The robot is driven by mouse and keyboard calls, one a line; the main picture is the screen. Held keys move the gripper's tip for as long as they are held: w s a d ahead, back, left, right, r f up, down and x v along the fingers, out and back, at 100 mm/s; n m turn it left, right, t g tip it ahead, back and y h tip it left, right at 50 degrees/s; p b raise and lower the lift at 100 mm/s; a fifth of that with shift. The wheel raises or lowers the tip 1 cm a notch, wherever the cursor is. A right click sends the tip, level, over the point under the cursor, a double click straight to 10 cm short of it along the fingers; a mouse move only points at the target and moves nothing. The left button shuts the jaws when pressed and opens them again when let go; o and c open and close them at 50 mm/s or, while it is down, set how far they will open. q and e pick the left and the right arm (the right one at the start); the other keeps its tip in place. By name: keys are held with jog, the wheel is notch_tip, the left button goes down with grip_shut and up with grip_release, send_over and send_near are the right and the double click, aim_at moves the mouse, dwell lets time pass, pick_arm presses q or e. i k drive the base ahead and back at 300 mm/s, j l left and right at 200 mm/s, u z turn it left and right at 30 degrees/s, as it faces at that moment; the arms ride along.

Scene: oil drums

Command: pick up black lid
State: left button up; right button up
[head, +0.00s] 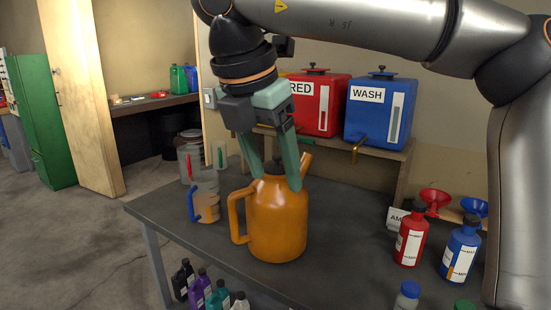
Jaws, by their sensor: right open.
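An orange jug (277,228) with a side handle and a short spout stands upright on the dark table. My right gripper (276,184) comes down from above over the jug's top. Its two green fingers are open, one on each side of the jug's neck. My left gripper is not in view.
A red bottle (410,240) and a blue bottle (459,250) stand at the right. Red (318,105) and blue (381,112) tanks sit on a shelf behind.

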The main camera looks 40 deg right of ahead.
aim_at(274, 167)
jog(key=i+l, duration=0.85)
jog(key=l, duration=0.1)
